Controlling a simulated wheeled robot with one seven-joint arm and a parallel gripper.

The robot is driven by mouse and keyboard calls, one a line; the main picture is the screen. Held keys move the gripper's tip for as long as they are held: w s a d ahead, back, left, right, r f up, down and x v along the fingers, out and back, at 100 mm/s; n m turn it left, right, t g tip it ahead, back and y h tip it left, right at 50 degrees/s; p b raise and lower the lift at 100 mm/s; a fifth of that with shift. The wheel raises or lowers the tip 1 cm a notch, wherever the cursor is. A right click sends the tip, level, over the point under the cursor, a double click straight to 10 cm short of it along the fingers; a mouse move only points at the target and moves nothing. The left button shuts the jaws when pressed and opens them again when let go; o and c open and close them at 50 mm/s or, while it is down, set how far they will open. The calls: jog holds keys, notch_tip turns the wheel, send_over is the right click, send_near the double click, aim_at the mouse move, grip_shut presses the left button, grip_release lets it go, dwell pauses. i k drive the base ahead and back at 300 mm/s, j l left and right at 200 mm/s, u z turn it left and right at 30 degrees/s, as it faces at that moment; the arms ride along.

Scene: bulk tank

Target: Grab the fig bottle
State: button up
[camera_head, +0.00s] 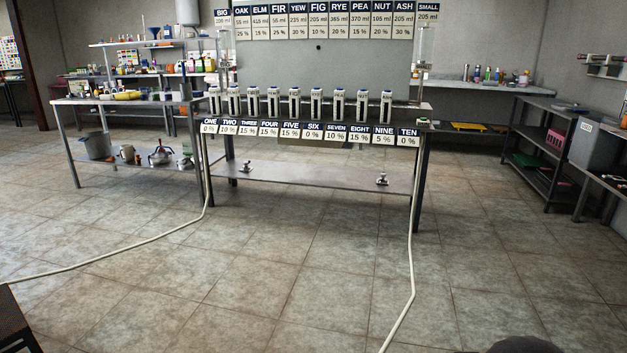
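Several similar white bottles with dark bands stand upright in a row on the middle bench (310,172), such as one bottle (295,103) near the row's centre. Their own labels are too small to read, so I cannot tell which is the fig bottle. Plates ONE to TEN with percentages run along the bench's front edge, and no similar bottle shows above the TEN plate (408,135). My gripper is not in view.
A side table (125,102) with containers stands left of the bench, a bucket (97,146) on its lower shelf. Shelving (545,150) stands at the right. Pale hoses (120,254) run from the bench across the floor. The tiled floor in front is otherwise mostly clear.

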aim_at(295, 92)
jog(key=i+u, duration=0.45)
jog(key=i, duration=1.95)
